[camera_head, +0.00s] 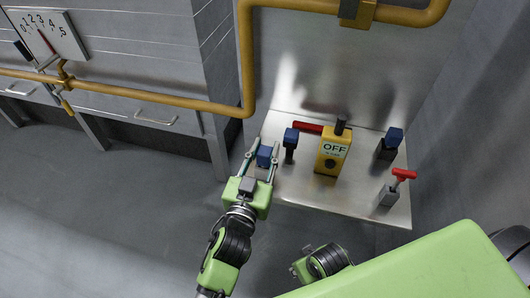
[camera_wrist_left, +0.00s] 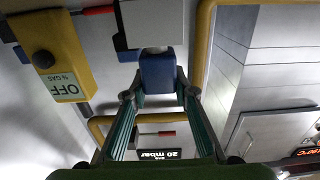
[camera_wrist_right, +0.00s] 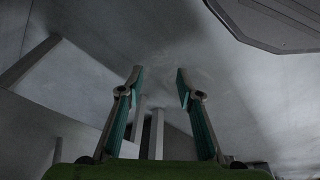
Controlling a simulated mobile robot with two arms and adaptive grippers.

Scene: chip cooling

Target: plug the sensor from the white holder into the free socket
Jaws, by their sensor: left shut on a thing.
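My left gripper (camera_head: 262,150) is shut on a blue sensor (camera_head: 264,156) at the left edge of the metal shelf. In the left wrist view the blue sensor (camera_wrist_left: 157,72) sits between the fingertips, with a pale neck toward a white and dark block (camera_wrist_left: 138,24), perhaps the white holder. I cannot tell whether the sensor is still seated there. A blue-topped dark piece (camera_head: 291,138) stands just right of the gripper, and another (camera_head: 392,139) is at the shelf's right. I cannot make out a free socket. My right gripper (camera_wrist_right: 158,75) is open and empty.
The yellow box marked OFF (camera_head: 332,152) stands mid-shelf. A red handle (camera_head: 307,127) lies behind it, and a red T-handle (camera_head: 403,174) stands front right. Yellow pipes (camera_head: 160,98) run along the wall and cabinets. The front of the shelf (camera_head: 320,197) is bare.

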